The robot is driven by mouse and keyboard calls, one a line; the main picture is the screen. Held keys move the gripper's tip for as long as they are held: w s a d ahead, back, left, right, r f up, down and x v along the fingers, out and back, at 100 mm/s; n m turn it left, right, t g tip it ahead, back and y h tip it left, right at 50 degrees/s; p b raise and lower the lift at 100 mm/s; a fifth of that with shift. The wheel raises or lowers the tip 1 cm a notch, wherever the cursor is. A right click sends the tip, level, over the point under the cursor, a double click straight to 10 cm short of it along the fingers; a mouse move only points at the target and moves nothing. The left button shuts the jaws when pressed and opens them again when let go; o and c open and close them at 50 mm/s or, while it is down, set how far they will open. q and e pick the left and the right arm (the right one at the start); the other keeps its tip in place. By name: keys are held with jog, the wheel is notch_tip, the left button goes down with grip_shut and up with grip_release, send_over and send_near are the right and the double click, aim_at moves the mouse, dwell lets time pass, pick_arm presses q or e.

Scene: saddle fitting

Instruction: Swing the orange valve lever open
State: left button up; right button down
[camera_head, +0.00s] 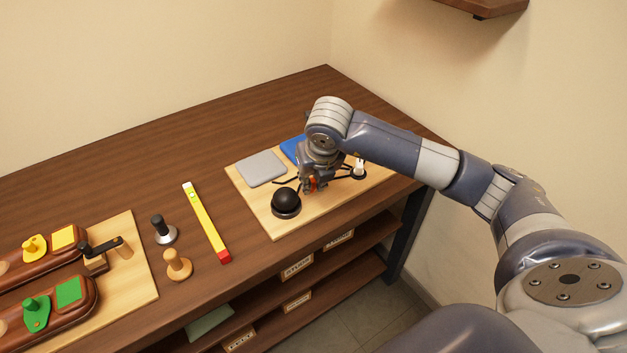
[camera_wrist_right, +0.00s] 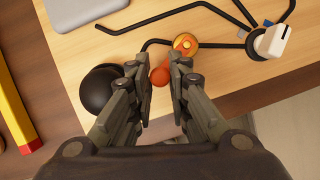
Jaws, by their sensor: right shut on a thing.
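The orange valve lever (camera_wrist_right: 186,44) shows in the right wrist view, fixed to a round brass hub (camera_wrist_right: 180,53), with a rounded orange end (camera_wrist_right: 159,77). My right gripper (camera_wrist_right: 158,82) is around that end, with a finger on each side, and is shut on it. In the head view a small bit of orange (camera_head: 313,183) shows at my right gripper (camera_head: 312,188); the gripper hides most of the lever there. A thin black bent pipe (camera_wrist_right: 152,42) runs beside the hub. My left gripper is not in view.
A black ball knob (camera_head: 285,199) stands close left of the gripper. A white knob (camera_head: 359,166) is to the right. Grey (camera_head: 261,168) and blue (camera_head: 293,148) pads lie behind on the light board (camera_head: 263,215). A yellow bar (camera_head: 205,220) lies farther left.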

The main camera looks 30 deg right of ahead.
jog(key=c, duration=1.5)
grip_release()
jog(key=v, duration=1.2)
